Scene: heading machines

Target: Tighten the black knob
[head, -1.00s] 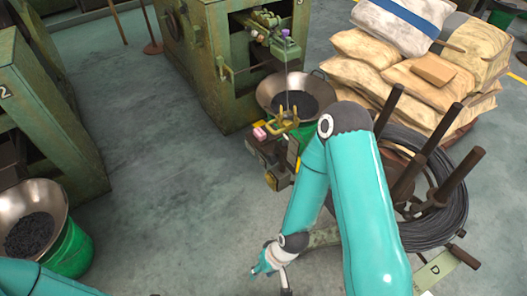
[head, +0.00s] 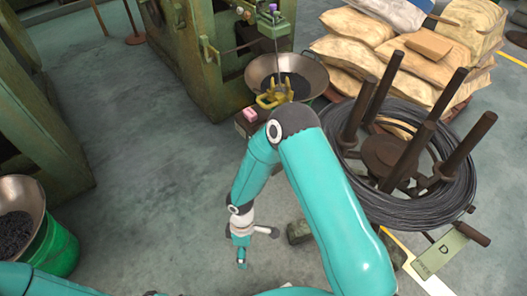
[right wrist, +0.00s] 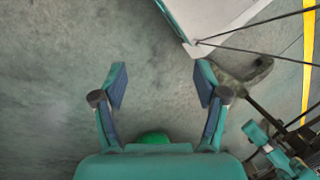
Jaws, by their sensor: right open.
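I cannot make out a black knob in either view. My right gripper (head: 242,258) points down over the bare floor in the head view, in front of the green machine (head: 215,75). In the right wrist view my right gripper (right wrist: 161,78) is open, its two fingers wide apart with nothing between them. My left gripper is out of view; only part of the left arm shows at the bottom left.
A wire coil (head: 435,208) on a stand with upright posts is to the right of my right arm. Stacked sacks (head: 350,60) lie behind it. A metal bowl (head: 313,73) stands by the machine. A green bucket (head: 58,250) is at left. Floor (head: 150,190) between is clear.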

